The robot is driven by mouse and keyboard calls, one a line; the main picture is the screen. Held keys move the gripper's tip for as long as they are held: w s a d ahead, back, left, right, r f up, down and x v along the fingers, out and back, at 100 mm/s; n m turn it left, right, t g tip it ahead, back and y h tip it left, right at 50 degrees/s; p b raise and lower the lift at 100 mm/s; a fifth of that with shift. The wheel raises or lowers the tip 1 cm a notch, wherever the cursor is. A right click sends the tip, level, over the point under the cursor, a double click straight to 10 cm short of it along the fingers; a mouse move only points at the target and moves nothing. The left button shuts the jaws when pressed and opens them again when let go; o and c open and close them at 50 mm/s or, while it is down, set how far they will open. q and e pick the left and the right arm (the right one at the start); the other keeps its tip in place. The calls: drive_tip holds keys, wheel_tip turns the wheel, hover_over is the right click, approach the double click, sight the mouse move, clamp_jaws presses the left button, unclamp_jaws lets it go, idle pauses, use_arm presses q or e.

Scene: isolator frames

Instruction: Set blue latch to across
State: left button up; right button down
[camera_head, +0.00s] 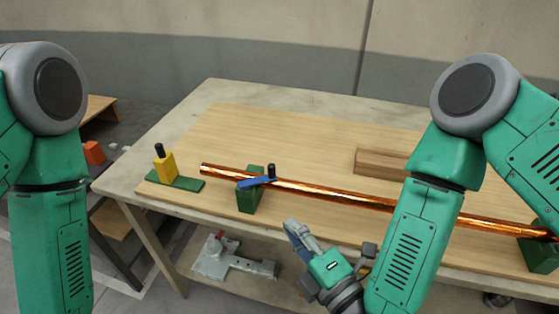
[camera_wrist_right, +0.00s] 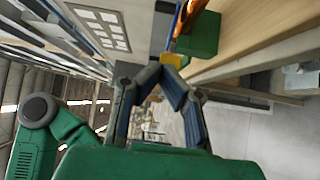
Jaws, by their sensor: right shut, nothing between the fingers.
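The blue latch (camera_head: 256,183) is a short flat bar with an upright black knob (camera_head: 271,169) at its right end. It sits on top of a green block (camera_head: 248,201) near the table's front edge, at the copper tube (camera_head: 330,190). In the head view it slants slightly up to the right, at an angle to the tube. My right gripper (camera_head: 291,223) is shut and empty, in front of and below the latch, apart from it. In the right wrist view its fingertips (camera_wrist_right: 172,62) meet just below the green block (camera_wrist_right: 198,40) and blue latch (camera_wrist_right: 174,22). My left gripper is out of view.
A yellow block (camera_head: 165,167) with a black peg stands on a green base at the left. A wooden block (camera_head: 380,162) lies behind the tube. Another green block (camera_head: 543,255) supports the tube at right. A grey part (camera_head: 228,262) lies on the lower shelf.

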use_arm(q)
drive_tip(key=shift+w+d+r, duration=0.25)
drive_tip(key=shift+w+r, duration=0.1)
use_arm(e)
drive_tip(key=shift+s+a+r+h, duration=0.15)
drive_tip(key=shift+s+r+h, duration=0.15)
drive_tip(key=shift+s+h, duration=0.15)
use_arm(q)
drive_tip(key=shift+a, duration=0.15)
use_arm(e)
drive_tip(key=shift+a, duration=0.15)
use_arm(q)
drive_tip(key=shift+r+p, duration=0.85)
drive_tip(key=shift+p, duration=0.1)
use_arm(e)
drive_tip(key=w+d+x, duration=0.1)
drive_tip(key=d+x, duration=0.1)
drive_tip(key=x, duration=1)
drive_tip(key=shift+w, duration=0.5)
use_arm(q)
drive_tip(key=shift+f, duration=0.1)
use_arm(e)
drive_tip(key=shift+w+d+r+y, duration=0.1)
drive_tip(key=shift+d+y, duration=0.05)
drive_tip(key=shift+y, duration=0.1)
